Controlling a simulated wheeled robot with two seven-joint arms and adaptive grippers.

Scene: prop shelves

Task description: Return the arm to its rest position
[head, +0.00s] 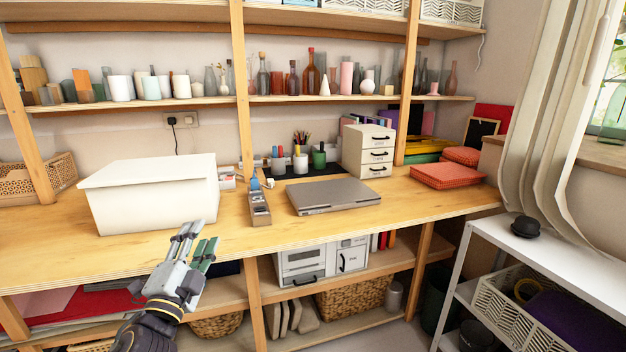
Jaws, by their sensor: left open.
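My left gripper (200,240) reaches up from the bottom left of the head view, in front of the wooden desk's front edge. Its grey and green fingers are apart, with nothing seen between them. The fingertips overlap the desk edge in the picture, below the white box (150,196); I cannot tell how close they are to it. My right gripper is not in view.
Shelves below hold baskets and boxes. A white metal rack (540,262) stands at the right. The desk's front middle is clear.

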